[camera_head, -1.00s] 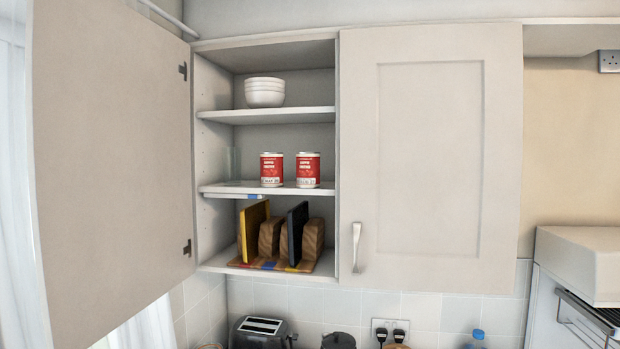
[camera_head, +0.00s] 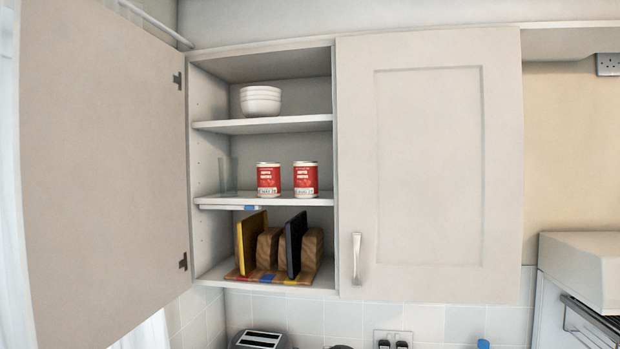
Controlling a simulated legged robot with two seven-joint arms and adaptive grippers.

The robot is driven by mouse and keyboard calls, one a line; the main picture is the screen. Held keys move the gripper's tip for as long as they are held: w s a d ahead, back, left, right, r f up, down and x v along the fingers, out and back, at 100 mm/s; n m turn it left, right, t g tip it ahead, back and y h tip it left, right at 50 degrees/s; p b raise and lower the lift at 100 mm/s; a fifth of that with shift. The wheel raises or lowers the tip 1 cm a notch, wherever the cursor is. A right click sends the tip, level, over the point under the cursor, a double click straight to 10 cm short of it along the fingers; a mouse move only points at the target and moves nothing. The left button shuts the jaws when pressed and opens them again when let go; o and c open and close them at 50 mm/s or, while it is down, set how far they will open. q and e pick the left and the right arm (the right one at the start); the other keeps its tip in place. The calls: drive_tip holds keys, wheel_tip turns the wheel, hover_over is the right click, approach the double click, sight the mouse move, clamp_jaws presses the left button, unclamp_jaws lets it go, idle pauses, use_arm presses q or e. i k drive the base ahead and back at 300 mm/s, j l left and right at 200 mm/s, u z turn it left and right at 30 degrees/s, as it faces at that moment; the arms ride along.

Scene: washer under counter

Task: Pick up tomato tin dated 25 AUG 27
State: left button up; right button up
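Two red and white tomato tins stand upright side by side on the middle shelf (camera_head: 225,199) of the open wall cupboard. The left tin (camera_head: 268,179) and the right tin (camera_head: 306,179) have a small gap between them. Each has a pale band with dark print near its base, too small for me to read, so I cannot tell which is dated 25 AUG 27. Neither of my grippers is in view.
The open cupboard door (camera_head: 105,165) is at the left; a closed door (camera_head: 430,165) is at the right. White bowls (camera_head: 260,101) sit above the tins. Boards in a wooden rack (camera_head: 269,276) stand below. A clear glass item (camera_head: 228,174) is left of the tins. A toaster (camera_head: 260,340) is below.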

sight(305, 173)
drive_tip(key=i+j+z, duration=0.25)
drive_tip(key=z, duration=0.15)
drive_tip(key=i+j+z, duration=0.2)
drive_tip(key=j+z, duration=0.2)
